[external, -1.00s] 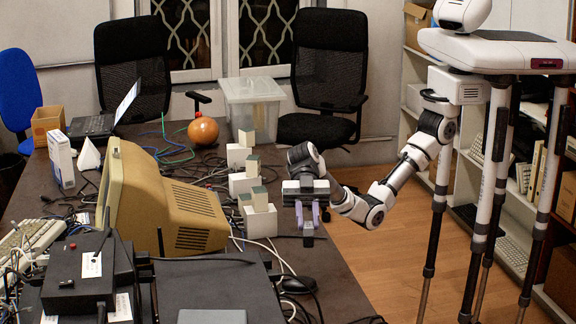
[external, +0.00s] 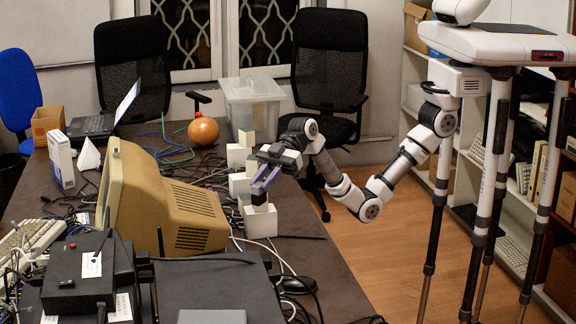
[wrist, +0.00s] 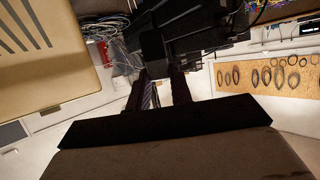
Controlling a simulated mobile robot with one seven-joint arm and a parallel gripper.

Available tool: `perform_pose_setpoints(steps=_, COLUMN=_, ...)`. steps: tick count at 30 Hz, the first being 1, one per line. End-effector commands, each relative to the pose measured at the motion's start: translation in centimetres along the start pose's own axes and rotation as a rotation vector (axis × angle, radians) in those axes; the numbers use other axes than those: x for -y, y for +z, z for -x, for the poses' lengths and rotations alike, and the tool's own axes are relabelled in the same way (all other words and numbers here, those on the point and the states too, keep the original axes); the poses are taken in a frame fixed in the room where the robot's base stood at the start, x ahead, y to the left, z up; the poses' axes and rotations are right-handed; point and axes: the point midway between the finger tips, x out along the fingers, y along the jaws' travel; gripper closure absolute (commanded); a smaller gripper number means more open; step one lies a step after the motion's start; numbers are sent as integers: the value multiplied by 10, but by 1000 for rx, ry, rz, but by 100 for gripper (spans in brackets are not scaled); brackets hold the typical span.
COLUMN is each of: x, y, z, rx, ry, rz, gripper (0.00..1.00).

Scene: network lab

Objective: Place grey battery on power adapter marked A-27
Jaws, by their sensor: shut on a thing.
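My gripper (external: 262,183) has pale purple fingers pointing down and to the left, over the front stack of white blocks. It is shut on a small dark block, which looks like the grey battery (external: 259,198); the fingers hide part of it. The battery is at the top of a white power adapter (external: 260,221), upright near the table's right edge. Whether the two touch cannot be told. Two more white adapters, a middle one (external: 240,184) and a far one (external: 237,156), stand behind. No marking such as A-27 can be read. In the wrist view my dark fingers (wrist: 165,92) show, with the held thing unclear.
A beige monitor (external: 160,205) stands left of the adapters. Cables and a black mouse (external: 298,285) lie toward the front. An orange ball (external: 203,131) and a clear plastic bin (external: 252,105) are at the back. The table's right front strip is mostly clear.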

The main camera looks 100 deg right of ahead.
Motion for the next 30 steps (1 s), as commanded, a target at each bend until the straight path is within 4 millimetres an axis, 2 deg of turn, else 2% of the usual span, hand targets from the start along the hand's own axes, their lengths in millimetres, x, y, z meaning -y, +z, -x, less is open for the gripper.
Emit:
perform_pose_setpoints(steps=1, x=1, y=14, z=-5, rx=5, ry=-2, rz=-4, gripper=100)
perform_pose_setpoints(steps=6, x=1, y=56, z=-23, rx=4, ry=-3, rz=-4, gripper=100)
perform_pose_setpoints(steps=12, x=1, y=92, z=-38, rx=1, ry=-3, rz=-1, gripper=100)
perform_pose_setpoints(steps=20, x=0, y=110, z=-46, rx=1, ry=-3, rz=0, gripper=100)
perform_pose_setpoints(steps=27, x=0, y=141, z=-58, rx=0, ry=-2, rz=-1, gripper=100)
perform_pose_setpoints(steps=30, x=0, y=142, z=-59, rx=-2, ry=-2, rz=2, gripper=100)
